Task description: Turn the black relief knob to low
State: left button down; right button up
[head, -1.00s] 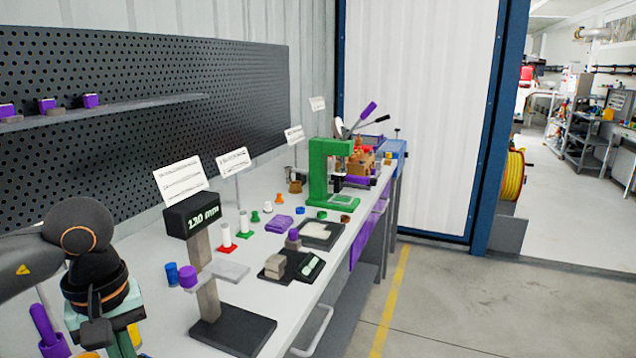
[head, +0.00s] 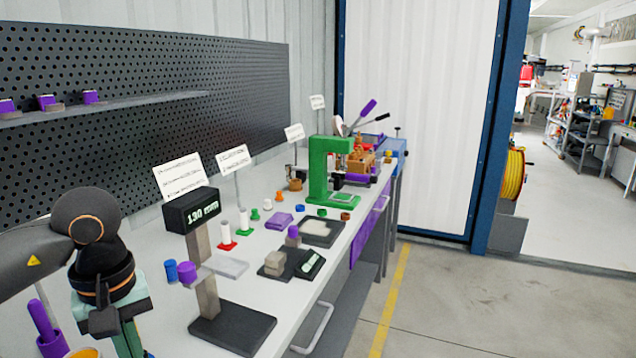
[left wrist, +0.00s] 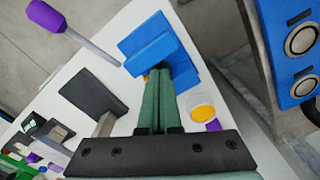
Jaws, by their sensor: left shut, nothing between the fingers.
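My left gripper (head: 128,342) is at the lower left of the head view, pointing down, with its fingertips cut off by the frame. In the left wrist view its two green fingers (left wrist: 165,95) lie together, shut and empty. Their tips are over or against a blue block-like thing (left wrist: 150,38); I cannot tell whether they touch it. A small dark and orange bit shows by the tips, mostly hidden. I cannot pick out the black relief knob for certain in either view. My right gripper is not in view.
A stand with a black display (head: 191,211) is right of my left gripper. A purple-handled tool (head: 41,319) is to its left. A yellow-topped round thing (left wrist: 203,113) is near the fingers. A green press (head: 322,172) and small parts stand farther along the white bench (head: 343,243).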

pick_arm(q)
jog(key=shift+w+d, duration=0.15)
jog(key=shift+w, duration=0.05)
dwell(0.6)
jog(key=shift+s+d, duration=0.2)
jog(key=shift+d, duration=0.15)
notch_tip(320, 180, up, 6)
jog(key=p, duration=0.4)
